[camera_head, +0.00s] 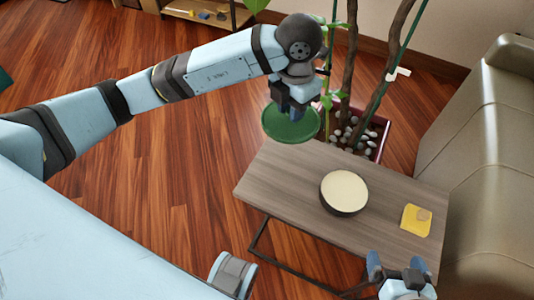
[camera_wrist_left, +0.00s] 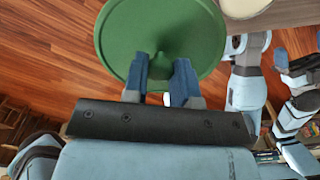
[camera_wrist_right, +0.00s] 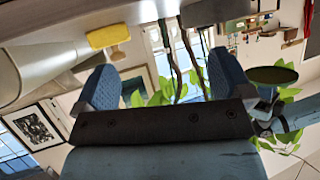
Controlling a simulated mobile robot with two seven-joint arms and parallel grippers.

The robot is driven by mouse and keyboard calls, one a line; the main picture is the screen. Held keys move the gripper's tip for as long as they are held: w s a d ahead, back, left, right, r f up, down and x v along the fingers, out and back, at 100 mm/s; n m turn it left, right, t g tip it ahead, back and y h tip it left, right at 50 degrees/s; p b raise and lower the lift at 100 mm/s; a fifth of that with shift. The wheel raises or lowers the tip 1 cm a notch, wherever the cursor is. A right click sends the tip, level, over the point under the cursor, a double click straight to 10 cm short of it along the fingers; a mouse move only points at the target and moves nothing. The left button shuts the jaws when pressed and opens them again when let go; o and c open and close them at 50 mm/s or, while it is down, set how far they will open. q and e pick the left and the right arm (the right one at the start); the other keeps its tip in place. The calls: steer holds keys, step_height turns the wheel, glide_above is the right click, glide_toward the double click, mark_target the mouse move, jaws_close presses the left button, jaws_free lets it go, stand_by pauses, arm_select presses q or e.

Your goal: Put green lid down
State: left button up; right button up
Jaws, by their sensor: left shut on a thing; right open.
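The round green lid (camera_head: 291,124) hangs from my left gripper (camera_head: 292,105), off the far left corner of the small wooden table (camera_head: 282,195). A round dark pot with a cream top (camera_head: 344,191) stands on the table, apart from the lid. My right gripper (camera_head: 402,270) is open and empty at the table's near right edge. In the right wrist view its two fingers (camera_wrist_right: 160,85) are wide apart.
A yellow item with a tan block (camera_head: 416,221) lies on the table's right side. A potted plant with stones (camera_head: 365,132) stands behind the table, close to the lid. A beige sofa (camera_head: 480,130) is at the right. The table's left part is clear.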

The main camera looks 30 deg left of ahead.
arm_select(q)
steer(key=shift+a+f, duration=0.15)
steer(key=shift+a, duration=0.1)
step_height(320, 180, down, 15)
steer(key=b, duration=0.2)
steer(key=shift+b, duration=0.4)
steer(key=shift+f, duration=0.4)
step_height(320, 180, down, 4)
steer(key=shift+r+b, duration=0.25)
steer(key=shift+b, duration=0.25)
steer(key=shift+f, duration=0.25)
arm_select(e)
steer(key=shift+w+a+r+t+y, duration=0.45)
steer(key=shift+w+a+r, duration=0.35)
steer(key=shift+a, duration=0.2)
arm_select(q)
steer(key=shift+f, duration=0.1)
arm_select(e)
steer(key=shift+f, duration=0.25)
arm_select(q)
steer(key=o, duration=0.9)
arm_select(e)
steer(key=shift+s+a, duration=0.1)
steer(key=shift+s, duration=0.05)
